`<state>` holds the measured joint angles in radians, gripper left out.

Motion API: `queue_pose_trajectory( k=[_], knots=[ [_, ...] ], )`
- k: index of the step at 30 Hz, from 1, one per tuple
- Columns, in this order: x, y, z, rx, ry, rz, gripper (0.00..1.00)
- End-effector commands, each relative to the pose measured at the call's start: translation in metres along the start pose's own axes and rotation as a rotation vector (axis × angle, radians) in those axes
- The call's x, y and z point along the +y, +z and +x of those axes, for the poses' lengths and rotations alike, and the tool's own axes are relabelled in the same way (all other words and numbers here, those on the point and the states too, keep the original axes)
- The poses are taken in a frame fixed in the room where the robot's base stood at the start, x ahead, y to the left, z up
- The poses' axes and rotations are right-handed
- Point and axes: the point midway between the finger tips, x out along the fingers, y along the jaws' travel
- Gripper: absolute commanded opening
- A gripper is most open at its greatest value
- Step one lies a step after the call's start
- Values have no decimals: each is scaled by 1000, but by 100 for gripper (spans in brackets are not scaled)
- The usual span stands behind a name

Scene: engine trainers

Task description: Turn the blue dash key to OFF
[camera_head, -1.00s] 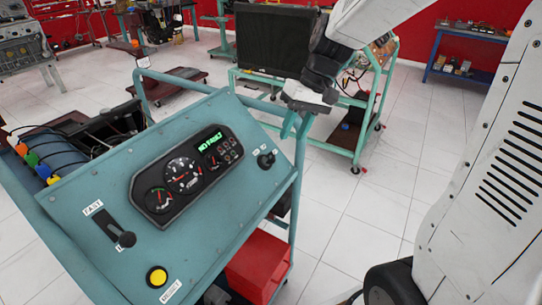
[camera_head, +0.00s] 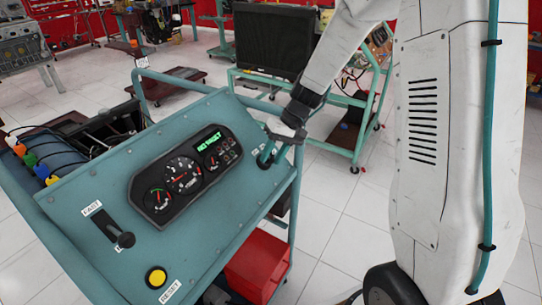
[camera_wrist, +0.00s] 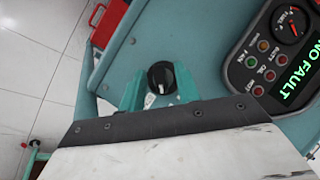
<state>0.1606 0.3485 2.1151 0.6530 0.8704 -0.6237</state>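The dash key shows as a round black knob with a white mark (camera_wrist: 161,77) on the teal dash panel (camera_head: 90,215); I see no blue on it. In the wrist view my gripper's (camera_wrist: 159,72) two teal fingers stand on either side of the knob, close to its edges. I cannot tell whether they touch it. In the head view my gripper (camera_head: 265,158) is at the panel's upper right edge and hides the knob and most of its labels. The OFF label is not readable.
A gauge cluster (camera_head: 183,172) with a green NO FAULT display sits left of the key. A FAST lever (camera_head: 124,239) and a yellow RESET button (camera_head: 156,277) are lower left. A red box (camera_head: 257,265) is under the panel. Another teal cart (camera_head: 345,147) stands behind.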

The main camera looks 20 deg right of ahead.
Motion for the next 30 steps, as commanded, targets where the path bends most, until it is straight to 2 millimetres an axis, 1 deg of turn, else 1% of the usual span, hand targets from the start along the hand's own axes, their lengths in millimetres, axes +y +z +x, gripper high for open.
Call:
queue_pose_trajectory(
  k=[3,9,11,12,13,16,17,23,30],
  knots=[
    [0,0,4,-1,0,-1,33],
    [0,0,4,0,0,0,33],
    [0,0,4,0,0,0,16],
    [0,0,4,0,0,0,5],
    [0,0,4,0,0,0,0],
    [0,0,3,0,0,0,0],
    [-7,1,7,-1,0,-3,0],
    [-3,0,4,-1,9,-20,0],
    [-2,0,3,0,69,-115,0]
  ],
)
